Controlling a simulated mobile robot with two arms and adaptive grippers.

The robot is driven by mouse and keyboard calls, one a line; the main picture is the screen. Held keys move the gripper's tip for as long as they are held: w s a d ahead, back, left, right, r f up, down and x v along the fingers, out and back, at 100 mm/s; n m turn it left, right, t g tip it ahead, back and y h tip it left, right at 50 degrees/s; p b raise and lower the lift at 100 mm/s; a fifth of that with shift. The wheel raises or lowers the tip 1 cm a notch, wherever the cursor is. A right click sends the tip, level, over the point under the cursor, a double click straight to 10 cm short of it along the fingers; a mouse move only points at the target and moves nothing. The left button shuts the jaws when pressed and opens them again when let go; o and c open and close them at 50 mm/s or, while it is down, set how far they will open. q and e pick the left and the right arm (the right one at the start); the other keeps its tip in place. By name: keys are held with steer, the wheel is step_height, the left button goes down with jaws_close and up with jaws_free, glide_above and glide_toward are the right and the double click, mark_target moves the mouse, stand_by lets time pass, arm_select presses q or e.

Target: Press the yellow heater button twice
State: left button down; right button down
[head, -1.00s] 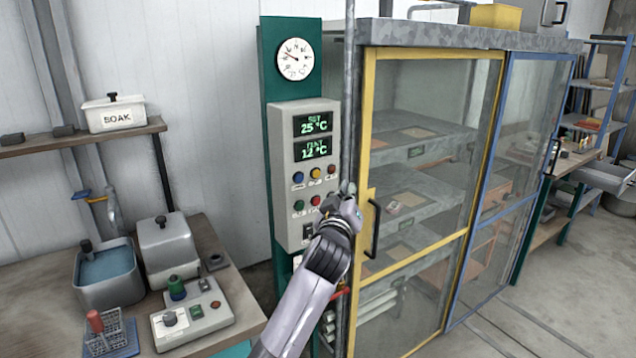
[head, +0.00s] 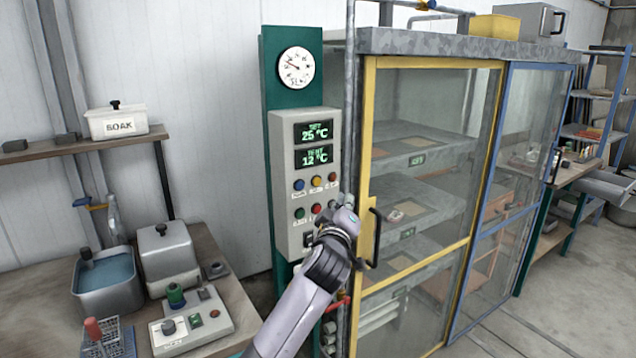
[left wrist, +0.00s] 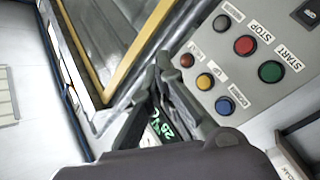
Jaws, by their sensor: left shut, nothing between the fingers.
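The yellow heater button (head: 316,181) sits in the upper button row of the grey control panel (head: 281,163), between a blue button (head: 299,184) and a small red one. The yellow button also shows in the left wrist view (left wrist: 205,81). My left gripper (head: 347,203) is shut and empty, in front of the panel's right edge, to the right of and below the yellow button. In the left wrist view the fingertips (left wrist: 163,62) appear beside the small red button (left wrist: 187,60), apart from the yellow one. The panel displays (head: 318,143) read SET 25 °C and TENT 12 °C.
Green (head: 299,213) and red (head: 316,208) buttons form the lower row. The glazed cabinet with a yellow-framed door (head: 368,100) stands close on the right, its black handle (head: 374,238) near my gripper. A bench (head: 225,270) with tanks and a control box stands left.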

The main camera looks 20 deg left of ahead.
mark_target(317, 181)
arm_select(q)
steer(key=shift+w+a, duration=0.8)
steer(key=shift+a, duration=0.2)
steer(key=shift+w+a, duration=0.75)
steer(key=shift+a, duration=0.3)
steer(key=shift+w+a, duration=0.8)
steer(key=shift+a, duration=0.2)
steer(key=shift+w+a, duration=0.25)
steer(key=shift+a, duration=0.05)
steer(key=shift+w+a, duration=0.25)
steer(key=shift+a, duration=0.1)
steer(key=shift+d, duration=0.1)
steer(key=shift+s+d, duration=0.55)
